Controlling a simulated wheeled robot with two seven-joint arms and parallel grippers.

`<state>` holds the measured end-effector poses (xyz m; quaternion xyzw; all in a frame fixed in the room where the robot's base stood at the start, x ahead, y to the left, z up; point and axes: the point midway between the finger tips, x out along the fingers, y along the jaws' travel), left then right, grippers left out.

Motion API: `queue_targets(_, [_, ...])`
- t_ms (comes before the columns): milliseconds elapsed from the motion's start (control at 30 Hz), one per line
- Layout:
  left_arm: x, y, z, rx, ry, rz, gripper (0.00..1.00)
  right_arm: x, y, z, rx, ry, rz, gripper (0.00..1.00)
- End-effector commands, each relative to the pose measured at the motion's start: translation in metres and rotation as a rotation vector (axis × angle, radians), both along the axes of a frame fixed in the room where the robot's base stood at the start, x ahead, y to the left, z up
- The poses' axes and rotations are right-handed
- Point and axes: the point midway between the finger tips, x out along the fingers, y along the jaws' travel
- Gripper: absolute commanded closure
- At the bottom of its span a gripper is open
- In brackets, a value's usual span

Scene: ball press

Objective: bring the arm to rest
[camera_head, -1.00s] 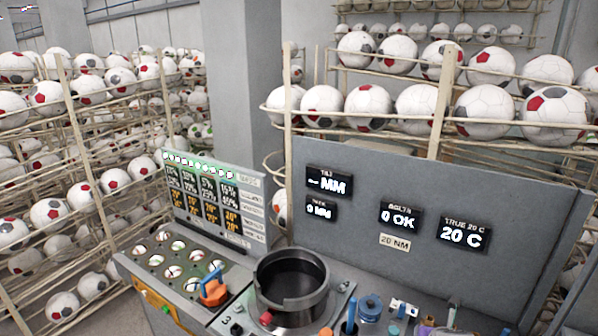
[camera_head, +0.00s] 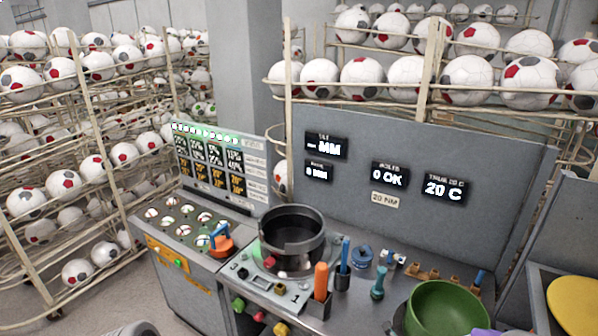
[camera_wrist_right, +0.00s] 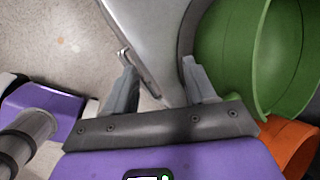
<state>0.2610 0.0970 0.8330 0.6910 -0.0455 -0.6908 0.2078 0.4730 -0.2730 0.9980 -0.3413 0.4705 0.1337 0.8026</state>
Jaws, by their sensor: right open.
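My right gripper (camera_wrist_right: 156,62) shows in the right wrist view, with its two grey fingers apart and nothing between them. Pale floor and a grey surface lie beyond its fingers. The green bowl (camera_wrist_right: 224,50) is to the right of the fingers, apart from them as far as I can tell. It also stands at the lower right in the head view (camera_head: 440,312). My left gripper is not in view.
A grey bench carries a round dark pot (camera_head: 292,238), an orange-handled tool (camera_head: 221,241) and an upright orange handle (camera_head: 320,280). A display panel (camera_head: 420,170) stands behind. Racks of footballs fill the left and back. An orange thing (camera_wrist_right: 296,143) lies below the green bowl.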

Motion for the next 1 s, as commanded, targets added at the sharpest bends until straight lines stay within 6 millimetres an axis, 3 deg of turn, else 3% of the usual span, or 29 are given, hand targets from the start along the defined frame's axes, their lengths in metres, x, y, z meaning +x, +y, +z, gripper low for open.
queue_targets(33, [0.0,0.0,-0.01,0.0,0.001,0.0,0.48,-0.012,0.012,-0.032,-0.053,0.057,0.138,0.45])
queue_targets(200, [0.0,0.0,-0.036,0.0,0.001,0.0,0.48,-0.07,0.063,-0.131,-0.241,0.218,0.799,0.45])
queue_targets(300, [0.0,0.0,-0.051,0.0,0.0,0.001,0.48,-0.113,0.098,-0.18,-0.308,0.244,1.234,0.45])
queue_targets(400, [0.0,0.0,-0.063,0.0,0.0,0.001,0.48,-0.154,0.131,-0.213,-0.34,0.204,1.611,0.45])
queue_targets(500, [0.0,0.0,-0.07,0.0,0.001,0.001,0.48,-0.185,0.155,-0.231,-0.355,0.128,1.886,0.45])
queue_targets(600, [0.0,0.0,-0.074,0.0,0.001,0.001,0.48,-0.205,0.17,-0.238,-0.362,0.061,2.046,0.45])
queue_targets(1000, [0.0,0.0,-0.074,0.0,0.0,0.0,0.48,-0.212,0.177,-0.239,-0.372,0.02,2.125,0.45])
